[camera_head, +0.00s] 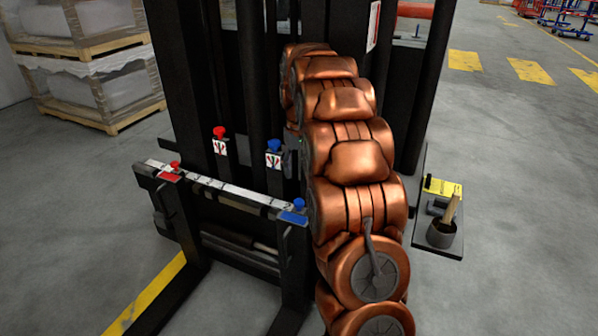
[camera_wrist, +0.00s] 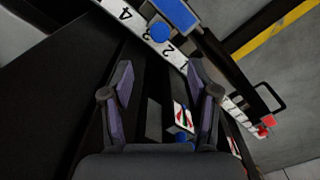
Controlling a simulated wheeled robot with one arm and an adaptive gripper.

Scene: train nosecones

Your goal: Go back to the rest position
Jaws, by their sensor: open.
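My gripper (camera_wrist: 161,80) shows in the wrist view with its two dark fingers spread apart and nothing between them. Beyond the fingertips is a white numbered ruler bar (camera_wrist: 137,20) with a blue block (camera_wrist: 177,13) on it. In the head view my copper-coloured arm runs down the middle of the picture, and my gripper cannot be seen. The ruler bar (camera_head: 232,190) lies across a black forklift-like frame, with a red block (camera_head: 170,177) at its left end and a blue block (camera_head: 292,217) at its right end.
A red knob (camera_head: 220,132) and a blue knob (camera_head: 274,146) stand on levers at the black mast. A black side plate (camera_head: 424,222) at right holds a dark cup (camera_head: 441,235). Wrapped pallets (camera_head: 100,90) stand back left. Grey floor at right is open.

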